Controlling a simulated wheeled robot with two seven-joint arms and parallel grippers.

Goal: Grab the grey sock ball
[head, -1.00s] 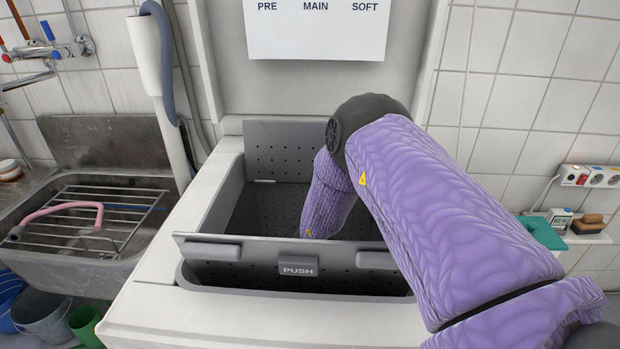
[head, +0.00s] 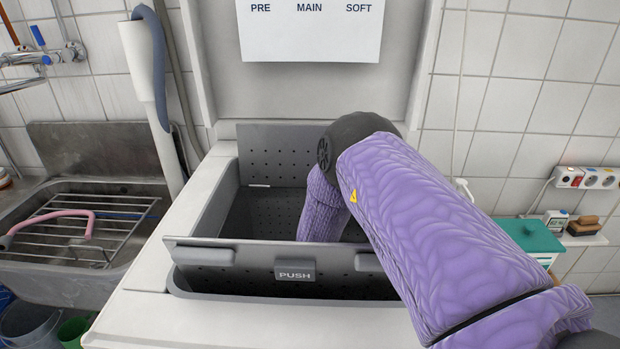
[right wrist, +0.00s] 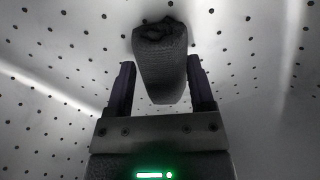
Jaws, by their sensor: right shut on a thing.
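The grey sock ball (right wrist: 160,65) shows in the right wrist view as a dark rolled bundle between the two fingers. My right gripper (right wrist: 160,80) is shut on it, inside the perforated drum. In the head view my right arm reaches down through the drum opening (head: 255,215), and the gripper and the sock ball are hidden behind the front drum flap (head: 215,252). My left gripper is not in either view.
The top-loading washer (head: 150,270) stands open, its drum flaps raised close around my right arm. A metal sink (head: 40,265) with a rack and pink hose is at left. A teal box (head: 535,240) is at right.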

